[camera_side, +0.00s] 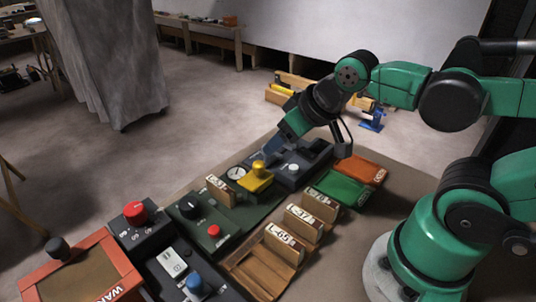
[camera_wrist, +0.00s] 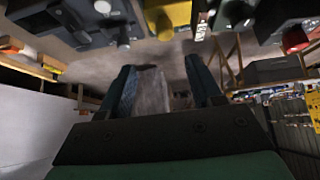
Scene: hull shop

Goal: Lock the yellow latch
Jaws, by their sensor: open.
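The yellow latch (camera_side: 257,181) is a yellow block with a rounded knob on top, on a dark panel beside a round white gauge. Whether it is locked cannot be told. In the wrist view a yellow part, apparently the latch (camera_wrist: 168,14), is cut off by the top edge. My gripper (camera_side: 279,146) is above and a little behind the latch in the side view, apart from it. In the wrist view its two dark blue fingers are spread with nothing between them (camera_wrist: 158,70).
A gauge (camera_side: 236,173), a black knob (camera_side: 189,206), a red button (camera_side: 214,231) and a red mushroom knob (camera_side: 134,211) are on nearby panels. Labelled wooden dividers (camera_side: 284,244) and green (camera_side: 341,187) and orange (camera_side: 362,170) pieces lie toward my base. A grey curtain hangs at the back left.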

